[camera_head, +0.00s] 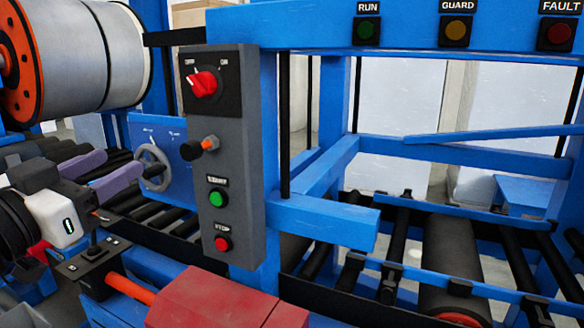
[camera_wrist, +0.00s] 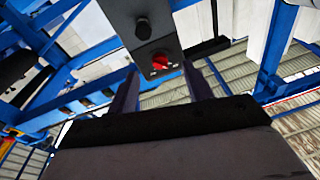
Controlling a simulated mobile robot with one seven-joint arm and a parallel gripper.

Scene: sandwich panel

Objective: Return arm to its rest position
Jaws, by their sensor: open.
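My gripper (camera_head: 123,163) is at the left of the head view, with two purple fingers apart and nothing visible between them. Its fingers point toward the blue plate with the grey handwheel (camera_head: 152,167), left of the grey control panel (camera_head: 222,150); I cannot tell the exact gap. In the wrist view my open gripper (camera_wrist: 160,68) shows from behind, and the panel's red rotary switch (camera_wrist: 161,62) appears between the fingertips, beyond them. The panel carries this red switch (camera_head: 203,84), an orange-tipped knob (camera_head: 209,144), a green button (camera_head: 217,198) and a red button (camera_head: 223,243).
A large grey roll (camera_head: 85,50) with an orange end hangs above my arm. A joystick box (camera_head: 95,262) and a red housing (camera_head: 225,300) stand below. Blue frame beams (camera_head: 320,220) and black rollers (camera_head: 455,255) fill the right. RUN, GUARD and FAULT lamps (camera_head: 456,30) sit on the top beam.

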